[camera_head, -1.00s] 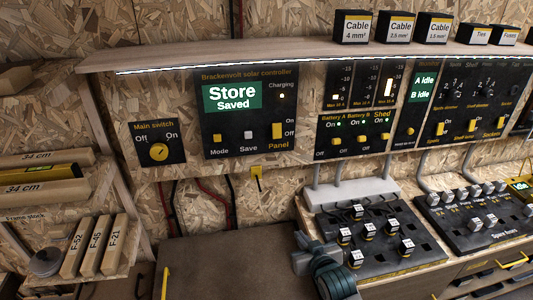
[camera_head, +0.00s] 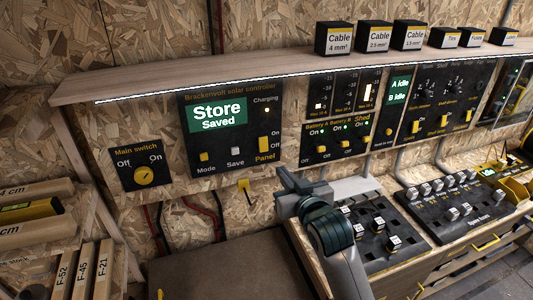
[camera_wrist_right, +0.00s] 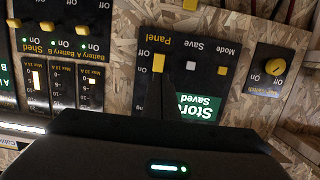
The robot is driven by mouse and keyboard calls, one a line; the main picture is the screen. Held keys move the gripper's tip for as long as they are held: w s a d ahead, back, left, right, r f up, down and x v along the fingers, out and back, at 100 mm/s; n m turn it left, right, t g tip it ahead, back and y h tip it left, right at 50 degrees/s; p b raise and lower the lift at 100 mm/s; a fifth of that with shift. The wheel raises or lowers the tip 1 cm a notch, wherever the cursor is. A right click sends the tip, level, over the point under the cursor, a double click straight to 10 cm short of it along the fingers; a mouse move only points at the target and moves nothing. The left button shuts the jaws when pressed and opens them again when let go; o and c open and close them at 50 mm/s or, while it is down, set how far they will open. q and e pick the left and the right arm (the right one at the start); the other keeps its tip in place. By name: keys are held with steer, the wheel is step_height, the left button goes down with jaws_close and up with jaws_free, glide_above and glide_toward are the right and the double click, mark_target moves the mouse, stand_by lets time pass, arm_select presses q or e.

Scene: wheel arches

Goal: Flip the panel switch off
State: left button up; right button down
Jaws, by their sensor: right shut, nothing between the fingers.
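The solar controller panel (camera_head: 230,130) hangs on the chipboard wall, its screen reading "Store Saved". Its yellow Panel switch (camera_head: 263,143) is at the lower right, with On above and Off below. Which way its lever is tipped is too small to tell. In the right wrist view, turned upside down, the Panel switch (camera_wrist_right: 158,63) shows near the dark fingertips. My right gripper (camera_head: 287,180) is shut and empty, below and right of the switch in the head view, apart from it. My left gripper is not in view.
A main switch knob (camera_head: 144,176) is left of the controller. Battery and Shed switches (camera_head: 347,143) are to its right. A shelf (camera_head: 150,78) juts out above. A bench with a black connector board (camera_head: 385,245) lies below right.

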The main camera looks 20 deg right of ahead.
steer(key=p, duration=0.5)
glide_toward(264, 147)
steer(key=w, duration=0.2)
steer(key=w+f, duration=0.1)
steer(key=w, duration=0.1)
steer(key=shift+w+a+f, duration=0.1)
steer(key=shift+w+a, duration=0.05)
steer(key=shift+a, duration=0.1)
steer(key=shift+w+f, duration=0.3)
steer(key=shift+w, duration=0.65)
steer(key=shift+f, duration=0.1)
steer(key=shift+f+b, duration=0.2)
steer(key=shift+b, duration=0.35)
steer(key=t+b, duration=0.1)
steer(key=b, duration=0.3)
steer(key=t+b, duration=0.2)
steer(key=b, duration=0.2)
steer(key=shift+w+f+t, duration=0.15)
steer(key=shift+w+t, duration=0.15)
steer(key=shift+w, duration=0.05)
steer(key=shift+r, duration=0.3)
steer(key=shift+f, duration=0.1)
